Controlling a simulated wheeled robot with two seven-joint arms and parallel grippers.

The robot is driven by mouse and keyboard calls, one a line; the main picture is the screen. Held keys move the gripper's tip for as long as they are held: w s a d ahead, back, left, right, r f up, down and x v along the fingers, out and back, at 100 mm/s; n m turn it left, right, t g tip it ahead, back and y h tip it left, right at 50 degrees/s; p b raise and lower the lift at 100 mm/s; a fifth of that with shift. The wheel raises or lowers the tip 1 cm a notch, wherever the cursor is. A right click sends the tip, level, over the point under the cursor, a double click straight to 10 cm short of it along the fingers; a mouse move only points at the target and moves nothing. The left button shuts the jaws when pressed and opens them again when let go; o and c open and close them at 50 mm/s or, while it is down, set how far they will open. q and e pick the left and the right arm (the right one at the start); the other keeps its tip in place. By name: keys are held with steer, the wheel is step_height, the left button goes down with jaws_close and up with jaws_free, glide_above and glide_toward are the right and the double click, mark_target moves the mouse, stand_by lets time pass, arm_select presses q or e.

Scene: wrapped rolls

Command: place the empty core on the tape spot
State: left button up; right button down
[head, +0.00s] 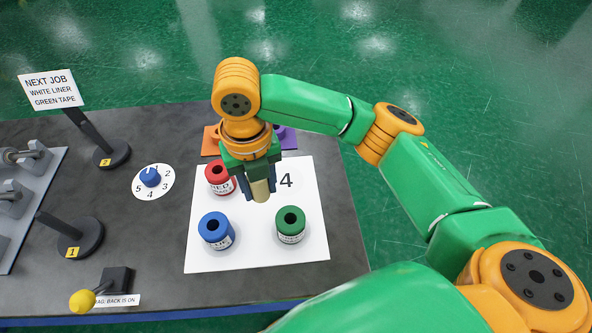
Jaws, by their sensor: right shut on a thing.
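My right gripper (259,188) reaches down over the white sheet and is shut on a tan, tube-like empty core (261,191). The core hangs upright below the fingers, and its upper part is hidden between them. I cannot tell whether its lower end touches the sheet. An orange patch (210,141) and a purple patch (288,139) lie on the table behind the gripper, partly hidden by it. I cannot tell which mark is the tape spot. My left gripper is not in view.
The white sheet (260,254) bears a red roll (218,177) close to the gripper's left, a blue roll (216,230), a green roll (290,224) and a printed 4. Left are a blue dial (150,177), posts (79,236) (111,153), a sign (52,91) and a yellow-knobbed lever (83,301).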

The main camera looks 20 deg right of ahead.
steer(key=w+d+f, duration=0.1)
steer(key=w+d, duration=0.1)
steer(key=d, duration=0.1)
steer(key=p, duration=0.1)
glide_above(287, 191)
steer(key=f, duration=0.6)
steer(key=shift+d+f, duration=0.15)
steer(key=shift+d, duration=0.1)
steer(key=f, duration=0.3)
steer(key=shift+a, duration=0.35)
steer(key=shift+d, duration=0.1)
steer(key=shift+f, duration=0.1)
steer(key=shift+c, duration=2.2)
jaws_free()
